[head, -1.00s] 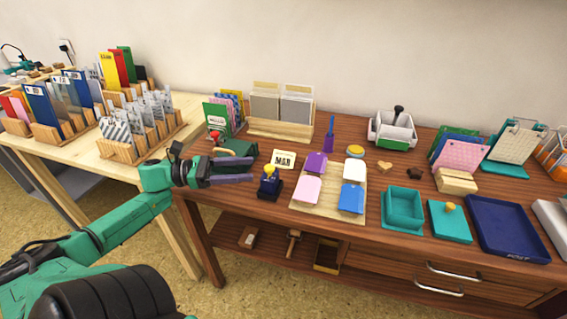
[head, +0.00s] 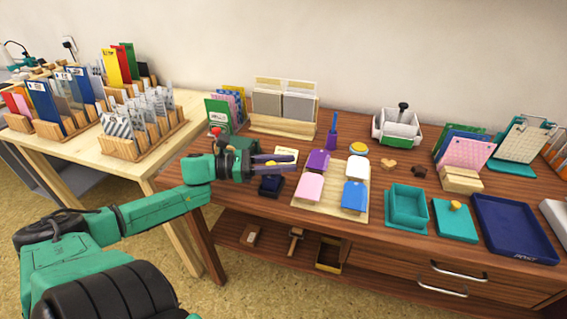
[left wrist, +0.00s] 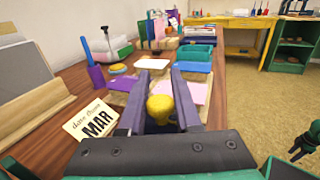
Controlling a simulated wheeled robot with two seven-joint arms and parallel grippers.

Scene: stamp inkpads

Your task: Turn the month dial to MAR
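The date stamp is a small dark blue block (head: 270,186) with a yellow knob on top, at the left front of the brown table. Its yellow knob (left wrist: 161,103) shows between my left fingers in the left wrist view. My left gripper (head: 272,162) is over the stamp, fingers apart on either side of the knob; I cannot tell whether they touch it. The stamp's dial and its setting are hidden. A green and black part at the wrist view's right edge may be my right gripper.
A wooden board (head: 331,205) with purple, white, pink and blue pads lies right of the stamp. Card racks (head: 282,125) stand behind. A teal box (head: 406,208) and blue tray (head: 515,229) are farther right.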

